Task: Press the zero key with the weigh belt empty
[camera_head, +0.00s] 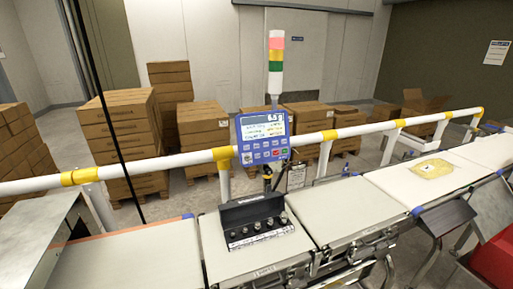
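The blue indicator panel (263,137) stands on a post behind the belts. Its screen (265,123) shows a figure that looks like 6.5 g, too small to be sure. Below the screen are small keys (264,149), including a green and a red one; I cannot read which is the zero key. An open black case (252,211) with several metal weights (258,228) sits on the middle belt section (231,262) below the panel. The section's front label is too small to read, so I cannot tell if it is the weigh belt. Neither gripper shows.
A white rail with yellow bands (135,168) runs behind the belts. A yellow packet (433,168) lies on the right-hand belt (398,185). A red bin (496,262) stands at front right. Cardboard boxes (130,140) stand behind. The left belt (130,258) is bare.

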